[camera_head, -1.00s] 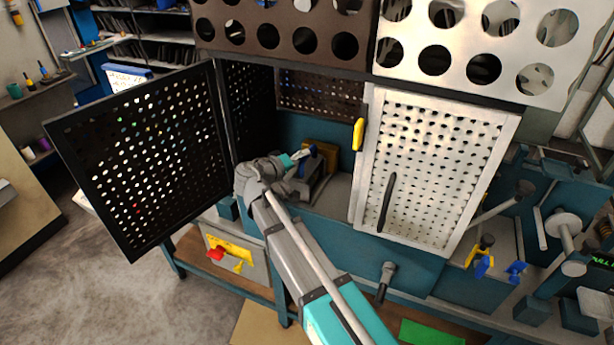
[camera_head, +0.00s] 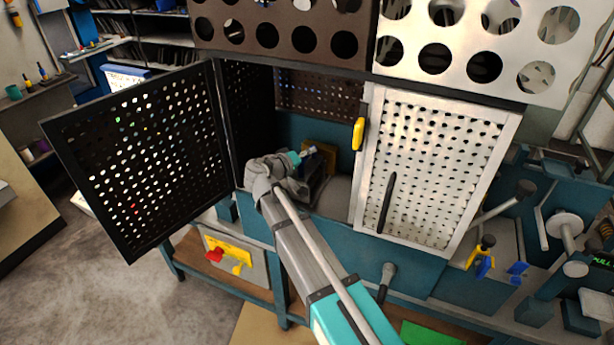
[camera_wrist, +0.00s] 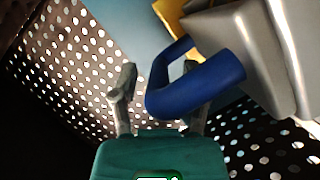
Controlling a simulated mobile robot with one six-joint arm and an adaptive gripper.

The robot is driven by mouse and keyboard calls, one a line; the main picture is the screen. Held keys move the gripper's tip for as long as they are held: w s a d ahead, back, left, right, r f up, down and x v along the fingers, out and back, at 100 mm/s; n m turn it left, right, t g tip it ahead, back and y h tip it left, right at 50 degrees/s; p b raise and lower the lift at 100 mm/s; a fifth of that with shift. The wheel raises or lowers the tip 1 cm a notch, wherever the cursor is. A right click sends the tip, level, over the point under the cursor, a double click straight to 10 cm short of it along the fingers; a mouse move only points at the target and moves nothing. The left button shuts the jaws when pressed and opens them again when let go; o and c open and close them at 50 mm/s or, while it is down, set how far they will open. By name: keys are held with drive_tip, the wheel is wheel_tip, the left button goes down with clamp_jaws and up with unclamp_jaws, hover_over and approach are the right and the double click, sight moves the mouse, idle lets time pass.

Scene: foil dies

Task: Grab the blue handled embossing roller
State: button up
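The blue handle (camera_wrist: 205,84) of the embossing roller is a thick bent bar in the middle of the wrist view. It runs up beside grey metal parts (camera_wrist: 235,40) at the upper right. My gripper (camera_wrist: 158,72) has its two grey fingers apart, with the handle's bend at the right finger, partly covering it. A gap shows between the left finger and the handle. Whether the handle touches the right finger I cannot tell. In the head view my gripper (camera_head: 305,154) is inside the open cabinet, and the roller is mostly hidden there.
A dark perforated door (camera_head: 140,160) stands open at the left. A pale perforated door (camera_head: 430,170) with a black handle is at the right of the opening. A yellow handle (camera_head: 358,134) sits at its edge. Yellow material (camera_wrist: 178,12) lies behind the grey parts.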

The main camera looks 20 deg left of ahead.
clamp_jaws()
drive_tip(key=shift+r, duration=0.15)
idle(0.4)
wheel_tip(320, 180, up, 3)
drive_tip(key=p, duration=0.3)
drive_tip(key=s+d+r+p, duration=0.2)
drive_tip(key=s+r+p, duration=0.7)
drive_tip(key=s, duration=0.4)
drive_tip(key=shift+s+d+r+p, duration=0.3)
drive_tip(key=shift+s+r+p, duration=0.05)
drive_tip(key=shift+p, duration=0.2)
